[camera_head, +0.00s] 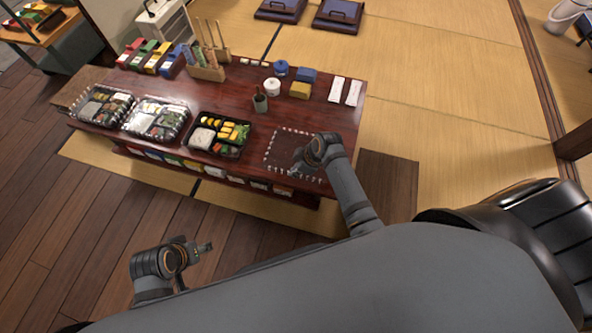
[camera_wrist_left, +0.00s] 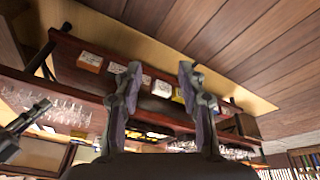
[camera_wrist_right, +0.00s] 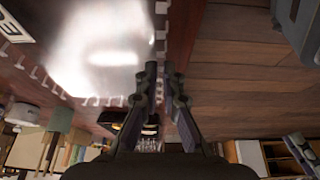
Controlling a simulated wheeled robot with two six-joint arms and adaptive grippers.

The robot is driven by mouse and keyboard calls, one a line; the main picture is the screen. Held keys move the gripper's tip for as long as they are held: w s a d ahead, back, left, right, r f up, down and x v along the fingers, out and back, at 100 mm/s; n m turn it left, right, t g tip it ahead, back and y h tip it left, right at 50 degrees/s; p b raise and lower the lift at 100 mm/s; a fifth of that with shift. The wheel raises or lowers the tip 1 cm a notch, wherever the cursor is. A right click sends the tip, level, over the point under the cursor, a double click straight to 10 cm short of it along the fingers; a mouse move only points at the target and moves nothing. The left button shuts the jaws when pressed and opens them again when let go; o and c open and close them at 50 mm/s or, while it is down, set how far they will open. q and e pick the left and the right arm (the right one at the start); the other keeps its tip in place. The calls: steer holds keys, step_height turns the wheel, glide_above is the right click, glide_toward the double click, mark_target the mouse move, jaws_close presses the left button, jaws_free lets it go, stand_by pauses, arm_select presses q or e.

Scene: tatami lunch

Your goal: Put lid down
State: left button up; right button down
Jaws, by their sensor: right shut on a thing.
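A clear lid (camera_head: 278,150) with a crimped rim is at the right front of the dark red table, over bare wood; I cannot tell if it touches the tabletop. My right gripper (camera_head: 299,164) is shut on the lid's near right part. In the right wrist view the glossy lid (camera_wrist_right: 100,50) runs up and left from the fingertips (camera_wrist_right: 160,70). An uncovered black bento (camera_head: 218,150) is left of the lid, apart from it. My left gripper (camera_head: 207,247) is open and empty off the table's front; its spread fingers (camera_wrist_left: 160,75) show in the left wrist view.
Two bentos under clear lids, one at left (camera_head: 101,106) and one beside it (camera_head: 156,118), line the table (camera_head: 330,120). A small cup (camera_head: 260,103), a wooden utensil stand (camera_head: 208,72) and white packets (camera_head: 354,93) stand farther back.

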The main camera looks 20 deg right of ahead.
steer(key=c, duration=1.5)
jaws_free()
steer(key=shift+d+r, duration=0.1)
steer(key=shift+r, duration=0.25)
arm_select(q)
step_height(320, 180, up, 4)
steer(key=a+g+p, duration=0.1)
steer(key=p, duration=0.2)
arm_select(e)
steer(key=v, duration=0.6)
arm_select(q)
steer(key=shift+g+y, duration=0.4)
steer(key=shift+y, duration=0.1)
steer(key=f, duration=0.1)
steer(key=a+f+p, duration=0.1)
steer(key=f, duration=0.2)
steer(key=shift+s+a+f+p, duration=0.2)
steer(key=shift+a+f+p, duration=0.05)
steer(key=shift+f+p, duration=0.15)
arm_select(e)
steer(key=v, duration=0.5)
steer(key=shift+r, duration=0.15)
